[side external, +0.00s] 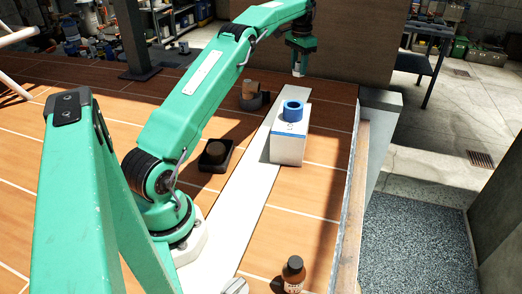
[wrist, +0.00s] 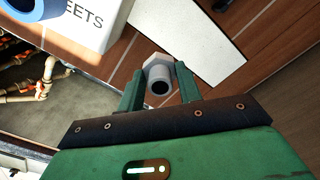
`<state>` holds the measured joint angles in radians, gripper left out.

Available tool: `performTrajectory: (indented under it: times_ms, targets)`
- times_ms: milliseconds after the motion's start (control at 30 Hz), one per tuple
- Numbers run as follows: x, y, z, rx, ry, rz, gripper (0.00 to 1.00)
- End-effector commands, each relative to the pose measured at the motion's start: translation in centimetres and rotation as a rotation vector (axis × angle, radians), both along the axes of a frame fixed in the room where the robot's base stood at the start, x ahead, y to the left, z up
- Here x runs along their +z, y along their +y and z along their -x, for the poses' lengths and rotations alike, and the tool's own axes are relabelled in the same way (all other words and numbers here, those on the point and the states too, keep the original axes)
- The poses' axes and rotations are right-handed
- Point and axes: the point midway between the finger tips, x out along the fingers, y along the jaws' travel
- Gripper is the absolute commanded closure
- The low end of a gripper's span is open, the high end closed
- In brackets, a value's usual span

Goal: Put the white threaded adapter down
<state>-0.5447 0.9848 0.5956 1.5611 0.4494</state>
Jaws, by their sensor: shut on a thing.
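The white threaded adapter (side external: 298,70) hangs from my gripper (side external: 301,58) at the far end of the boards, in the air beyond the white box. In the wrist view the adapter (wrist: 157,74) sits between the two green fingers of my gripper (wrist: 160,88), with its dark round opening facing the camera. The fingers are shut on its sides. The adapter's thread cannot be made out. In the side view it is small, and its gap above the surface cannot be told.
A white box (side external: 287,150) with a blue ring (side external: 293,111) on top stands on the pale strip (side external: 241,205). A black tray (side external: 214,166) holds a round brown thing. A brown piece (side external: 250,88) by a dark ring stands farther back. A brown bottle (side external: 293,274) is in front.

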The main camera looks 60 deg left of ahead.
Motion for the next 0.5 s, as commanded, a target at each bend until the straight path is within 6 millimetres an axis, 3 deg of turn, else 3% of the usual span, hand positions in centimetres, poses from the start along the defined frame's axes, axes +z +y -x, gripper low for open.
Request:
performTrajectory:
  times_ms: [500]
  targets:
    - [3.0, -5.5, 2.7, 0.033, -0.001, -0.001, 0.88]
